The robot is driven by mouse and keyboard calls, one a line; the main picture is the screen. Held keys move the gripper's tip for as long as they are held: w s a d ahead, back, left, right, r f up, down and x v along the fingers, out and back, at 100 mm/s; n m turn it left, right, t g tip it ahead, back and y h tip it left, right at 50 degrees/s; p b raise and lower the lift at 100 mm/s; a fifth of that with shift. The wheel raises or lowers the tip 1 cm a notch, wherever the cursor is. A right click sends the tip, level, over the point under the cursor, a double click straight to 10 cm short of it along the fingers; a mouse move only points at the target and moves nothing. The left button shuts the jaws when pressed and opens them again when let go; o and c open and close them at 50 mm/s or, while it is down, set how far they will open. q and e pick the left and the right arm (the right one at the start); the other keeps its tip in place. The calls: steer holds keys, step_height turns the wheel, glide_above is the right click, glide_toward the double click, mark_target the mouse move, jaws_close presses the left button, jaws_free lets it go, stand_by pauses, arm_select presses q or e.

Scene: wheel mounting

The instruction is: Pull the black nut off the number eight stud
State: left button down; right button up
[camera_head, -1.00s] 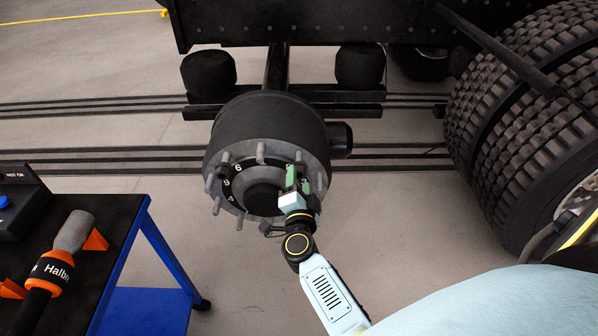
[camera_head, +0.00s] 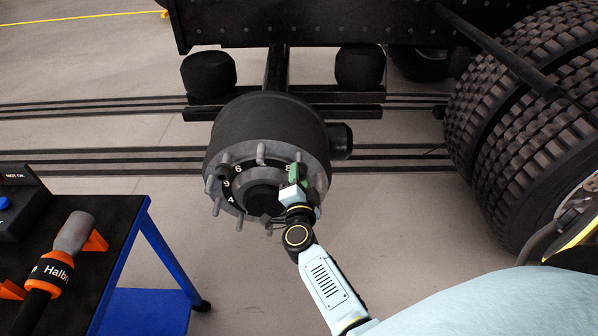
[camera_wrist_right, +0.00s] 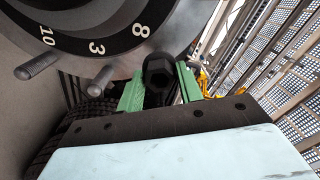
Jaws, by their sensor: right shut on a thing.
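The grey wheel hub (camera_head: 265,130) carries several studs around a black numbered ring. In the right wrist view, the black nut (camera_wrist_right: 159,73) is just below and right of the number 8 (camera_wrist_right: 141,30). Its open end faces the camera. My right gripper (camera_wrist_right: 160,88) has its green fingers on both sides of the nut and is shut on it. The nut hides the stud behind it, so I cannot tell how far it sits on the thread. In the head view my right gripper (camera_head: 297,178) is at the hub's right side. My left gripper is out of view.
A dark cart (camera_head: 120,215) with a blue frame stands at the left and holds a tool (camera_head: 62,258) with an orange collar. Large tyres (camera_head: 525,120) are at the right. Bare studs (camera_wrist_right: 38,67) stick out beside the nut.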

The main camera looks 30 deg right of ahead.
steer(key=c, duration=0.5)
steer(key=shift+v, duration=0.8)
steer(key=shift+p, duration=0.3)
steer(key=shift+p+v, duration=0.7)
steer(key=shift+v, duration=1.8)
